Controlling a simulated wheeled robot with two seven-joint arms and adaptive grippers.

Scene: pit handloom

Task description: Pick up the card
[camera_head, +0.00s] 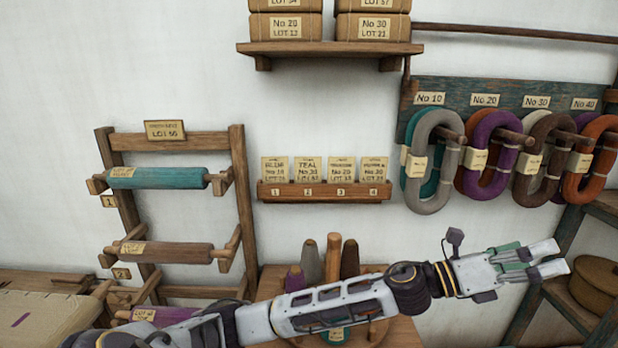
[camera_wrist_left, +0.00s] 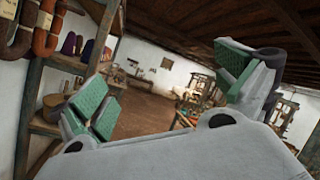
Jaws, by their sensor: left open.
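Several small cream cards stand upright in a wooden wall rack (camera_head: 324,192) with numbered slots, in the middle of the head view. They are a card in slot 1 (camera_head: 275,169), a card marked TEAL in slot 2 (camera_head: 308,169), a card in slot 3 (camera_head: 341,169) and a card in slot 4 (camera_head: 374,169). Their smaller print is hard to read. My left gripper (camera_head: 548,259) is open and empty, to the right of the rack and lower in the picture, pointing right. Its green-padded fingers are spread apart in the wrist view (camera_wrist_left: 172,92). My right gripper is out of view.
Yarn hanks (camera_head: 430,165) hang on pegs at the right, above my left gripper. A shelf unit with a round box (camera_head: 597,282) stands beside the gripper. A roller rack (camera_head: 240,190) is at left; cones (camera_head: 334,258) stand below the card rack.

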